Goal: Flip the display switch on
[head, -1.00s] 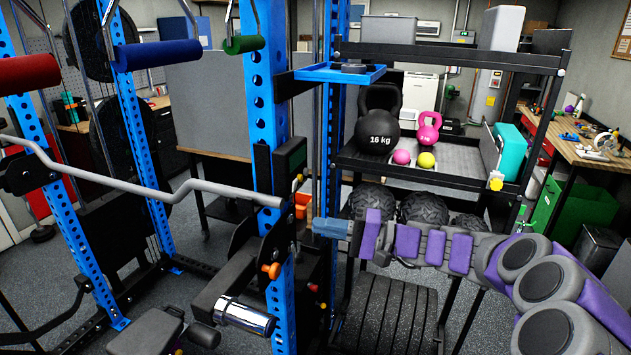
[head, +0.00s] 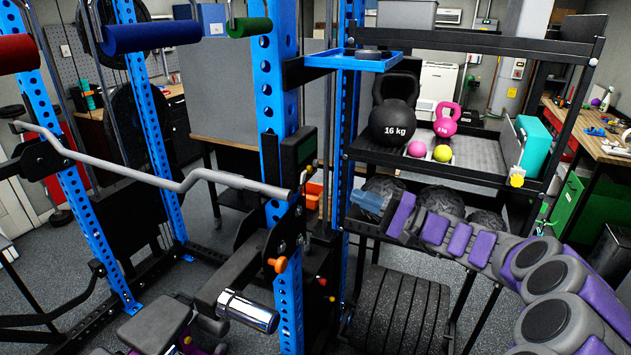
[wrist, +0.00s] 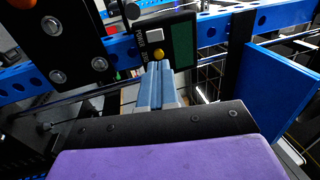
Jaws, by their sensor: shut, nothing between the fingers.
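The display (head: 298,152) is a dark box on the blue rack upright, seen nearly edge-on in the head view. In the wrist view the display (wrist: 183,47) shows its dark green screen. A small pale switch-like piece (wrist: 155,35) and a yellow round knob (wrist: 158,54) sit on its face, beside small lettering. I cannot tell the switch's position. My gripper (head: 371,203) is shut and empty, to the right of and below the display in the head view. In the wrist view its blue-grey fingertips (wrist: 160,66) appear just below the yellow knob; whether they touch is unclear.
The blue rack upright (head: 279,90) and a grey curved bar (head: 150,180) stand left of my arm. A blue tray (head: 352,62) juts out above. A black shelf (head: 480,157) with kettlebells and balls is behind my arm.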

